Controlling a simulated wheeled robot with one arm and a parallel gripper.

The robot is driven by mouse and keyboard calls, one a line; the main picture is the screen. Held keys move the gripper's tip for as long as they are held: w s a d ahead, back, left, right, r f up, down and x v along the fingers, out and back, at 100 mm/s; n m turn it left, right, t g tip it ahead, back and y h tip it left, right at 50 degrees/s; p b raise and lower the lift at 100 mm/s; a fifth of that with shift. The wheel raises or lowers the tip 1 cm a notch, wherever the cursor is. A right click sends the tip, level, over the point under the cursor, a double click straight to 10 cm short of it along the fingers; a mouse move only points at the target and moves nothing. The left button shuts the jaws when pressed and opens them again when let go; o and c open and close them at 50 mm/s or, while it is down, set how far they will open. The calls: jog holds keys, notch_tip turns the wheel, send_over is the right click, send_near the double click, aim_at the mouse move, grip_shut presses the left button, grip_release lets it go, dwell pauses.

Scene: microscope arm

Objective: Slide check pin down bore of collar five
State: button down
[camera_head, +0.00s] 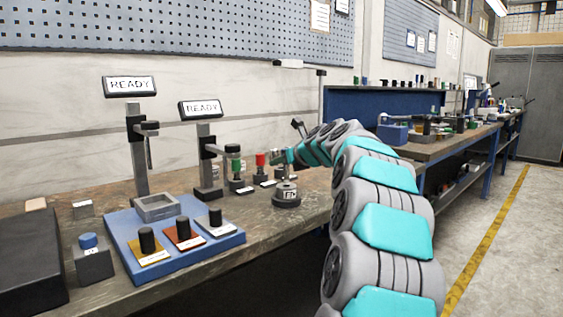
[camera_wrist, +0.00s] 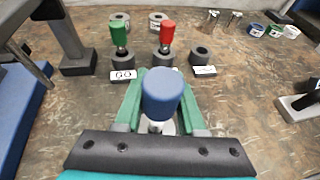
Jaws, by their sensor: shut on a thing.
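My gripper (camera_wrist: 160,112) has its green jaws shut on a blue-headed pin (camera_wrist: 161,92), seen from above in the wrist view. A pale metal part shows below the blue head, and the pin's lower end is hidden. In the head view my gripper (camera_head: 281,158) is small and partly hidden by my arm. Below it stands a round grey collar (camera_head: 287,194) with a white label that seems to begin "FIV". I cannot tell whether the pin has entered its bore.
A green-headed pin (camera_wrist: 118,35) and a red-headed pin (camera_wrist: 166,36) stand in dark holders beyond the gripper, beside an empty ring (camera_wrist: 201,54). Two posts with READY signs (camera_head: 199,109) rise at left. A blue tray (camera_head: 175,268) with several knobbed plates sits in front.

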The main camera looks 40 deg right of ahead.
aim_at(288, 176)
jog(key=shift+f+b, duration=0.45)
jog(key=shift+f, duration=2.1)
jog(key=shift+c, duration=2.1)
grip_release()
jog(key=shift+v, duration=3.9)
